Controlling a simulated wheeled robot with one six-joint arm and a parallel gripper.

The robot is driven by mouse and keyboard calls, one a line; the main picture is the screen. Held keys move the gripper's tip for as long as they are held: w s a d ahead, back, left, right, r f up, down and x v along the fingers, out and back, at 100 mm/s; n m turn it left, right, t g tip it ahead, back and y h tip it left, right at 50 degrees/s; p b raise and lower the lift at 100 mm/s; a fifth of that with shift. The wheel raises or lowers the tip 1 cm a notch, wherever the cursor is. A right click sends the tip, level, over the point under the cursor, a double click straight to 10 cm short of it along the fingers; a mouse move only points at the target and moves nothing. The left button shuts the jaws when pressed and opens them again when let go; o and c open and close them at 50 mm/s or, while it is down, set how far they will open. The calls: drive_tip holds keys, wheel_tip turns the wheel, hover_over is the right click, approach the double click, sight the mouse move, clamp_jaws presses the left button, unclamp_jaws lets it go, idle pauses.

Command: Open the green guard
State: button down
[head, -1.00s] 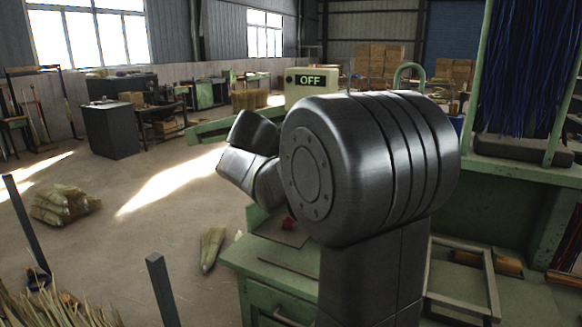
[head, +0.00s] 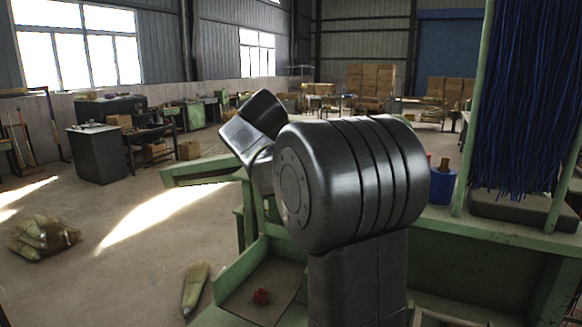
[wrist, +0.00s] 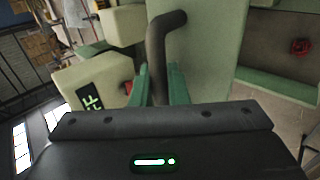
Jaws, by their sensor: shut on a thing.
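In the wrist view, a pale green guard panel (wrist: 212,50) fills the upper middle. A dark, bent bar handle (wrist: 157,50) stands along its left side. My gripper (wrist: 160,82) has one green finger on either side of the handle's lower part and is shut on it. The handle's lower end is hidden by the gripper body. In the head view my arm blocks the gripper, the handle and the guard. Whether the guard has swung at all is hard to tell.
In the wrist view, a pale box with a lit display (wrist: 92,97) stands left of the fingers. In the head view, a tray holds a red thing (head: 261,297). Blue bristles (head: 530,95) hang at the right, near a blue can (head: 441,186). Open floor (head: 120,265) lies left.

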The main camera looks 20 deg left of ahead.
drive_tip(key=shift+w+d+r+g+p, duration=0.15)
drive_tip(key=shift+w+g, duration=0.1)
drive_tip(key=shift+w, duration=0.35)
drive_tip(key=shift+w+a+r+g+p, duration=0.1)
drive_tip(key=shift+w+g, duration=0.1)
drive_tip(key=shift+w, duration=0.4)
drive_tip(key=shift+w+d+r+g+p, duration=0.15)
drive_tip(key=shift+w+g, duration=0.1)
drive_tip(key=shift+w, duration=0.35)
drive_tip(key=c, duration=1.5)
unclamp_jaws()
drive_tip(key=b+v, duration=0.1)
drive_tip(key=v, duration=1.3)
drive_tip(key=shift+f, duration=0.1)
